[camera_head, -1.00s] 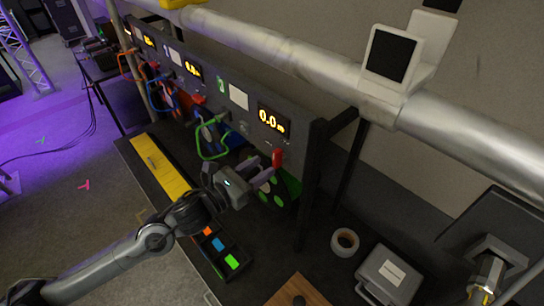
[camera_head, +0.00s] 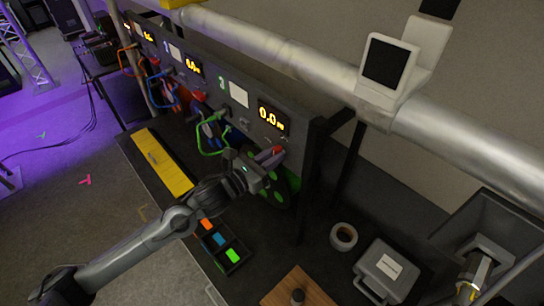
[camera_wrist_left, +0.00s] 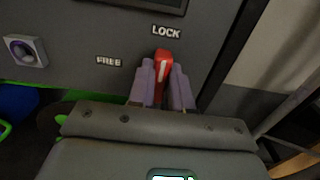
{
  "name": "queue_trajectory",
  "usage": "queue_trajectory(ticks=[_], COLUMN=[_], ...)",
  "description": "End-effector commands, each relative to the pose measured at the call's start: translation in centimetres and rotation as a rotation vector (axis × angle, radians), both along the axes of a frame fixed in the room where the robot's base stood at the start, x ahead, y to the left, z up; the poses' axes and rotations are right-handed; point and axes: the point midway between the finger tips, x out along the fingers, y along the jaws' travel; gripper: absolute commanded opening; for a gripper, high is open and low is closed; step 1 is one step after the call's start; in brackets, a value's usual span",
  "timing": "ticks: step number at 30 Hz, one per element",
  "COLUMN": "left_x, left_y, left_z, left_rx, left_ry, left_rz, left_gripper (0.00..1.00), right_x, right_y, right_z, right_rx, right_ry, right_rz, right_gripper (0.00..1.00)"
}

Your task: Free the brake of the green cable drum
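The green cable drum (camera_head: 282,188) sits under the panel marked 3 and is partly hidden behind my left gripper. Its red brake lever (camera_head: 268,154) stands out from the panel front. In the left wrist view the red lever (camera_wrist_left: 163,66) points up at the word LOCK (camera_wrist_left: 166,32); the word FREE (camera_wrist_left: 108,61) is to its left. My left gripper (camera_wrist_left: 163,82) has its two purple-grey fingers close on either side of the lever, with little or no gap. My right gripper is not in view.
A green cable loop (camera_head: 212,140) hangs left of the gripper. A tray with coloured blocks (camera_head: 220,241), a tape roll (camera_head: 343,237) and a grey case (camera_head: 388,270) lie on the bench. A thick pipe (camera_head: 290,52) runs above the panels.

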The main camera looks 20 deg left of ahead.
Motion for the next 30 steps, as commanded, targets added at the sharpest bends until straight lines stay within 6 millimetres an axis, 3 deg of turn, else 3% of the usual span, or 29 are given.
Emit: queue_trajectory(ticks=[14,30], left_x=[0.0,0.2], left_y=[0.1,0.4], left_z=[0.0,-0.1], left_rx=[-0.042,-0.418], left_ry=[0.019,0.197], left_rz=[0.000,-0.001], left_gripper=[0.00,0.00], right_x=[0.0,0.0], right_y=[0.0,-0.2], right_z=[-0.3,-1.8], right_rx=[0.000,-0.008], right_ry=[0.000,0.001], right_rz=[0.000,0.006], right_gripper=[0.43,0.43])
